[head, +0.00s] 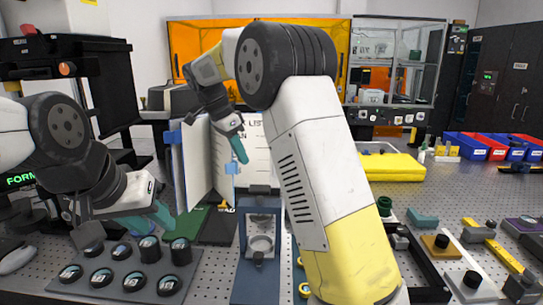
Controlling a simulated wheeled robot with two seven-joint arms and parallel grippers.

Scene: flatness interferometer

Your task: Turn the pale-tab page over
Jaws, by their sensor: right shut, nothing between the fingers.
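A flip binder of upright pages stands near the middle. A white page (221,165) in it stands partly raised, with a pale blue tab (233,168) on its right edge. More pages (193,165) with darker blue edges stand to the left of it. Behind is a white sheet with printed text (256,135), partly covered by my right arm. My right gripper (239,150) has teal fingertips, shut and empty, just above and beside the pale tab. My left gripper (162,216) is low at the left, below the pages; its finger gap cannot be made out.
A dark tray of round pieces (105,292) lies front left. A blue fixture with a clear round piece (261,243) stands in front of the binder. A yellow case (385,167) and red and blue bins (490,147) are at the back right. Small parts lie right of my arm.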

